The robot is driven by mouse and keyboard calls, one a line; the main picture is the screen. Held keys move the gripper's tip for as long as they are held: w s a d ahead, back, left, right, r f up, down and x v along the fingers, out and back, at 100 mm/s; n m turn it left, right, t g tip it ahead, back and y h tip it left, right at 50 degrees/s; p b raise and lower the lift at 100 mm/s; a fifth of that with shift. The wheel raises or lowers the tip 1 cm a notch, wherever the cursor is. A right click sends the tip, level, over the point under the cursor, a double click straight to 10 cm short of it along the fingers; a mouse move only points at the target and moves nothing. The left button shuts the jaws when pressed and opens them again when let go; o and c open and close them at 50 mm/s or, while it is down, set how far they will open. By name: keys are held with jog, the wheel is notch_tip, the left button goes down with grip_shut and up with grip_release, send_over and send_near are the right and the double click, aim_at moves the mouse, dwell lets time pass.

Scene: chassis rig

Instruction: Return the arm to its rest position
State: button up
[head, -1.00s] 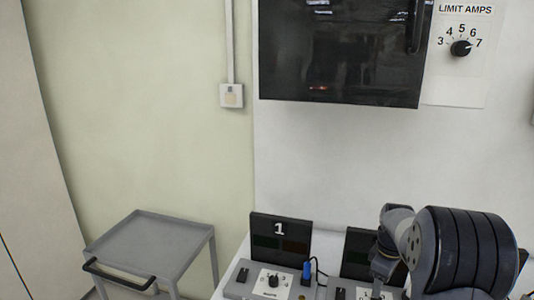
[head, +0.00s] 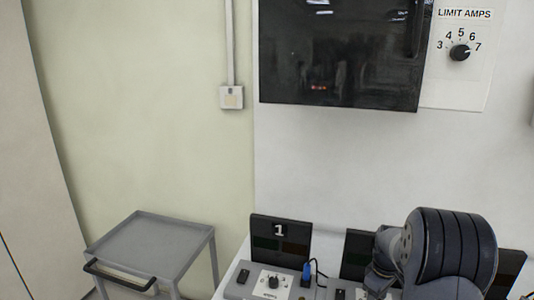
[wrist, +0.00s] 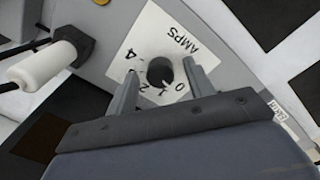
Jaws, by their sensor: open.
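My gripper (wrist: 161,68) is open in the wrist view. Its two fingers stand on either side of a dark round knob (wrist: 160,72) on a white AMPS dial plate (wrist: 150,40). Nothing shows clamped between them, and I cannot tell whether they touch the knob. In the head view my arm (head: 450,250) is bent over the bench at the lower right. My fingers are not visible there.
A station marked 1 (head: 280,238) with a blue plug (head: 306,273) stands left of my arm. A grey cart (head: 150,240) stands further left. A dark-fronted cabinet (head: 340,55) and a LIMIT AMPS dial (head: 460,53) are above. A white plug (wrist: 40,68) is near my gripper.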

jog(key=m+p, duration=0.1)
jog(key=m, duration=0.6)
jog(key=shift+p, duration=0.35)
jog(key=m+p, duration=0.3)
jog(key=m, duration=0.4)
jog(key=shift+a+r, duration=0.1)
jog(key=shift+w+r+b, duration=0.15)
jog(key=shift+r+b, duration=0.5)
jog(key=shift+r, duration=2.3)
jog(key=shift+a+r, duration=0.1)
jog(key=shift+a, duration=0.05)
